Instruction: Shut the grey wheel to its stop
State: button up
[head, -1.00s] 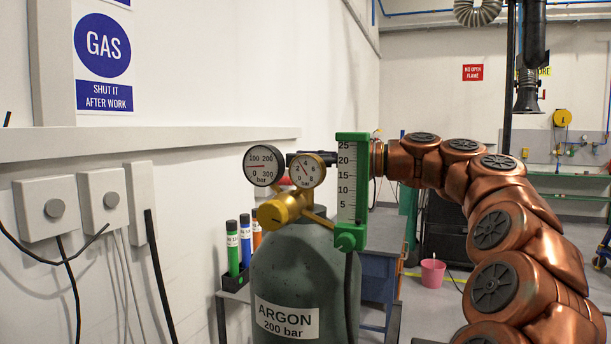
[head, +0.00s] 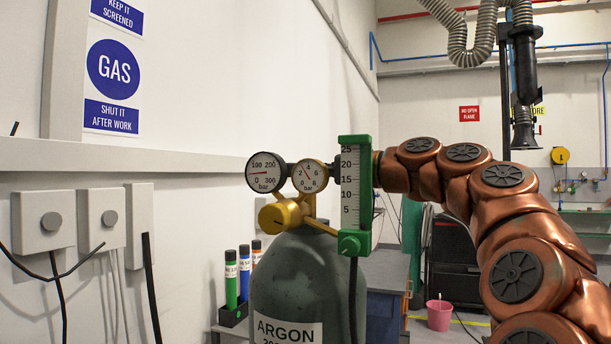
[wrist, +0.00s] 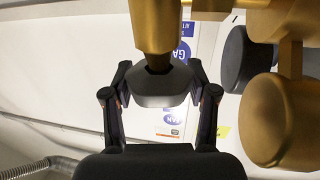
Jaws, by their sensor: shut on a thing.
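The dark grey wheel (wrist: 165,92) sits at the end of a brass stem in the wrist view. My gripper (wrist: 161,72) has one finger on each side of it and is shut on its rim. The grey-green argon cylinder (head: 300,285) stands upright below, with a brass regulator (head: 283,214) on top. My copper arm reaches in from the right, behind the flow meter.
Two round gauges (head: 310,176) and a green-framed flow meter (head: 350,195) stand in front of my gripper. Marker bottles (head: 231,280) stand left of the cylinder, near the wall.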

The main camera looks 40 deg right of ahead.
jog(key=shift+s+d, duration=0.1)
jog(key=o, duration=0.9)
jog(key=shift+s, duration=0.15)
jog(key=shift+o, duration=1.4)
jog(key=shift+w+r+n+y+p, duration=0.2)
jog(key=shift+n+y+p, duration=0.15)
jog(key=shift+p, duration=0.45)
jog(key=shift+g+y+p, duration=0.3)
jog(key=shift+y+p, duration=0.05)
jog(key=shift+p, duration=0.15)
jog(key=n+g+y+p, duration=0.1)
jog(key=y+p, duration=0.1)
jog(key=shift+r+n+p, duration=0.1)
jog(key=shift+n+p, duration=0.15)
jog(key=shift+p, duration=0.15)
jog(key=shift+n+g+y+p, duration=0.3)
jog(key=shift+n+g+p, duration=0.1)
jog(key=shift+p, duration=0.45)
jog(key=p, duration=0.2)
jog(key=shift+w+a+n+g+y+p, duration=0.1)
jog(key=shift+a+n+g+y+p, duration=0.1)
jog(key=shift+n+g+y+p, duration=0.15)
jog(key=p, duration=0.3)
jog(key=shift+n+g+y, duration=0.25)
jog(key=shift+y, duration=0.1)
